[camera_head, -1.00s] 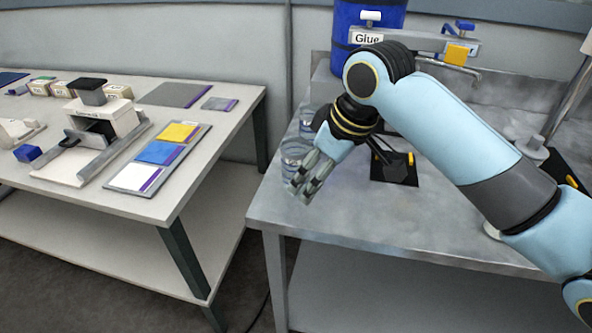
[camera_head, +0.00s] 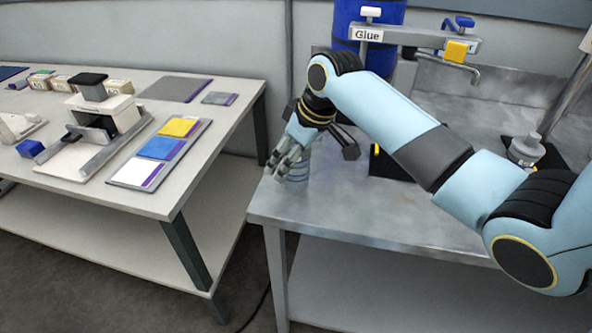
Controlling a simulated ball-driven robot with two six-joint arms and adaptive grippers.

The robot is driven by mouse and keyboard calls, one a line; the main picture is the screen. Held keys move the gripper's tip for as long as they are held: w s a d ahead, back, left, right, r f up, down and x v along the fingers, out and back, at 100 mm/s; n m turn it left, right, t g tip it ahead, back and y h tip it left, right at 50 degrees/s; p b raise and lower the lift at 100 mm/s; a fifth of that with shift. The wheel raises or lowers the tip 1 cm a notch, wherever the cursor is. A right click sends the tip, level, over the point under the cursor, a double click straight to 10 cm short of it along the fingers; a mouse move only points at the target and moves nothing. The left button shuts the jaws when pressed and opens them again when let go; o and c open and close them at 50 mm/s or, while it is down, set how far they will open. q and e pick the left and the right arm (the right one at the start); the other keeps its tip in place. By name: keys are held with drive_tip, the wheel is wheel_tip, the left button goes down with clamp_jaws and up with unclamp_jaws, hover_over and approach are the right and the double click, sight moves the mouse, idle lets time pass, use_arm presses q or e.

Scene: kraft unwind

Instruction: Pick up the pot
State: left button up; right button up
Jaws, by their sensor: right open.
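My right gripper (camera_head: 279,166) is open at the left edge of the metal table (camera_head: 345,205). Its fingers point down and to the left, in front of a clear, glass-like pot (camera_head: 299,171). The fingers and wrist hide much of this vessel, and I cannot tell whether they touch it. A grey pot with a knobbed lid (camera_head: 525,152) stands upright on the right part of the metal table, behind my right arm and away from the gripper. My left gripper is not in view.
A black pad (camera_head: 388,167) lies behind my arm. The left table (camera_head: 190,130) holds a press-like device (camera_head: 97,115) and colour cards (camera_head: 160,150). A gap separates the tables.

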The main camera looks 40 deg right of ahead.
drive_tip(key=shift+w+f, duration=0.15)
drive_tip(key=shift+f, duration=0.2)
drive_tip(key=c, duration=1.2)
drive_tip(key=shift+r, duration=0.15)
